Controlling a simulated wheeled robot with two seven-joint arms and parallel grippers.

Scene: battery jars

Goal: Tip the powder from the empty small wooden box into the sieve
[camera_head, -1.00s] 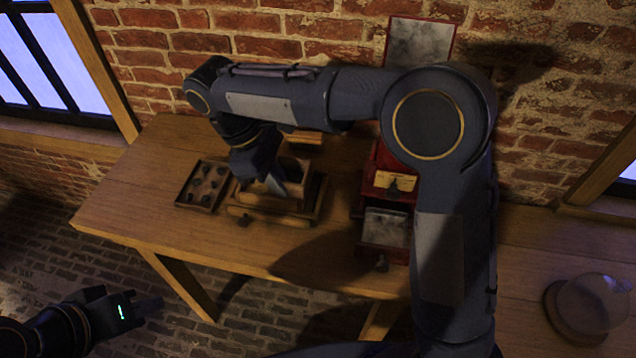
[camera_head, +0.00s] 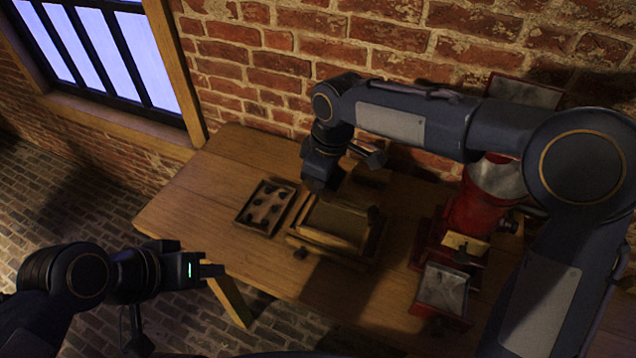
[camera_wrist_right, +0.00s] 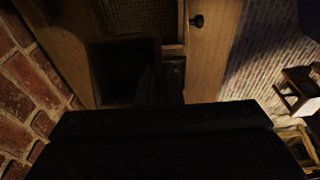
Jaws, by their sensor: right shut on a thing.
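The sieve (camera_head: 322,240) is a square wooden frame with a front knob on the table, and its mesh (camera_wrist_right: 142,14) shows at the top of the right wrist view. My right gripper (camera_head: 345,178) is over the back of the sieve, shut on the small wooden box. In the right wrist view the box (camera_wrist_right: 124,72) is a square with a dark inside, beside the mesh. In the head view my wrist mostly hides the box. I cannot make out powder in it or its exact tilt. My left gripper (camera_head: 208,270) is empty, off the table's front left; its jaw gap is unclear.
A tray of several dark pieces (camera_head: 250,222) lies left of the sieve. A red grinder (camera_head: 478,205) with an open drawer (camera_head: 443,288) stands to the right. The table's left end (camera_head: 205,205) is clear. A brick wall (camera_head: 290,60) is close behind.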

